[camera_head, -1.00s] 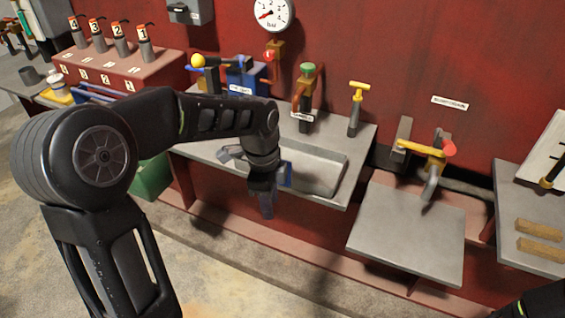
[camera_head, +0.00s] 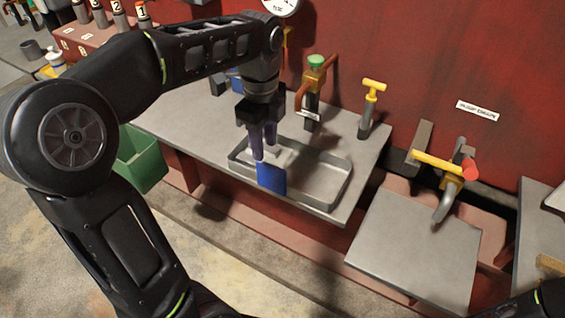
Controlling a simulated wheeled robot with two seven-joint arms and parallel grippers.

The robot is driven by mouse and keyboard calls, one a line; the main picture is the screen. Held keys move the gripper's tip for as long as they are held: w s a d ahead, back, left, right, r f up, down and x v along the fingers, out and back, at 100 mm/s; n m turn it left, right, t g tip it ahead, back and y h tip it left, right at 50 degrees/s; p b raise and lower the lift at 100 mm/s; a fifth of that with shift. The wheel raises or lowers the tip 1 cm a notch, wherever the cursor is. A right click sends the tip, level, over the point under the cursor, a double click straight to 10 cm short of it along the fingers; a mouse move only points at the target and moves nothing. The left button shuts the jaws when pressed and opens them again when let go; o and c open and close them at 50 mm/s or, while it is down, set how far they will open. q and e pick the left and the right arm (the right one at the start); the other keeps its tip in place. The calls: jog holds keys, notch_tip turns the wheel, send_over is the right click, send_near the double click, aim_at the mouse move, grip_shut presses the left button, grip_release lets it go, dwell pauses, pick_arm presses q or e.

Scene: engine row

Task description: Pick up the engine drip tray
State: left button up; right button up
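The drip tray (camera_head: 335,197) is a shallow grey metal pan with a raised rim, lying on the grey bench top. An upright blue tab (camera_head: 271,178) stands at its front left side. My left gripper (camera_head: 263,149) points down over the tray's left part, its two fingers slightly apart with a narrow gap. The fingertips are just above and behind the blue tab; I cannot tell if they touch it. Nothing shows between the fingers. My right gripper is out of view; only a dark piece of my arm shows at the lower right corner.
On the bench behind the tray stand a green-topped valve (camera_head: 315,85) and a yellow T-handle (camera_head: 371,105). A yellow-handled tap (camera_head: 441,163) is over a lower grey plate (camera_head: 415,248) at the right. A green bin (camera_head: 140,160) stands below the bench's left side.

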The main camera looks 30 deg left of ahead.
aim_at(265, 162)
pick_arm(q)
jog(key=shift+f, duration=1.35)
jog(key=shift+a+f, duration=0.1)
jog(key=shift+f, duration=2.55)
grip_shut()
jog(key=shift+r, duration=0.1)
